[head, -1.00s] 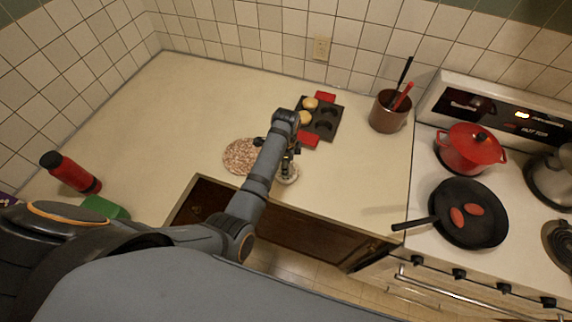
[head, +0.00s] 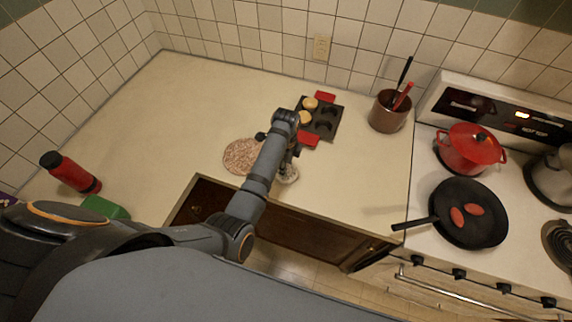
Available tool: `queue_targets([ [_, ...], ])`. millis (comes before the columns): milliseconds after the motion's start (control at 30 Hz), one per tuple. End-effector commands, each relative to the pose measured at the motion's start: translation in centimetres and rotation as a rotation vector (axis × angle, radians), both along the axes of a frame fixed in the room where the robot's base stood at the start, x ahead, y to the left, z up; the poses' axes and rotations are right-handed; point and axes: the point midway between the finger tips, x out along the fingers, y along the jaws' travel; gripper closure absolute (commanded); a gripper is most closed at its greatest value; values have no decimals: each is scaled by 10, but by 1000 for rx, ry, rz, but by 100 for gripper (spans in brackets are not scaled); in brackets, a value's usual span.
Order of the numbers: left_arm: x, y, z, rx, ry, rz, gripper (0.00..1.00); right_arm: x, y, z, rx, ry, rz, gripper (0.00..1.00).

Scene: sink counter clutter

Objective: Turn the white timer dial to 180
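The white timer (head: 288,173) stands near the front edge of the counter, just above the open cabinet front. Only its right part shows; my forearm covers the rest. I cannot read its dial mark or numbers. My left arm comes in from the left and reaches over the counter, with the wrist bent down. My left gripper (head: 291,157) points down at the timer, mostly hidden behind the arm. I cannot tell whether its fingers touch the dial or how far apart they are. My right gripper is not in view.
A round speckled board (head: 240,156) lies left of the arm. A muffin tin (head: 325,122) with red handles is behind it. A brown utensil crock (head: 387,113), red pot (head: 468,150) and black pan (head: 480,225) are right. A red bottle (head: 72,172) and green block (head: 104,207) are left.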

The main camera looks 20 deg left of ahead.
Motion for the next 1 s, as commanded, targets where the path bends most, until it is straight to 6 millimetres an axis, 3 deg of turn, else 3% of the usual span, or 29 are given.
queue_targets([
  [33, 0, 0, 0, 0, 1, 0, 58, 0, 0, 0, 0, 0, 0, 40],
  [200, 0, 0, 0, 0, 1, 0, 38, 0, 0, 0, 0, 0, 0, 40],
  [567, 1, 0, 7, 0, -2, 1, 38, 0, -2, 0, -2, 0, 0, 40],
  [1000, 1, 0, 102, -1, -2, 0, 38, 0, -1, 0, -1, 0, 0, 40],
])
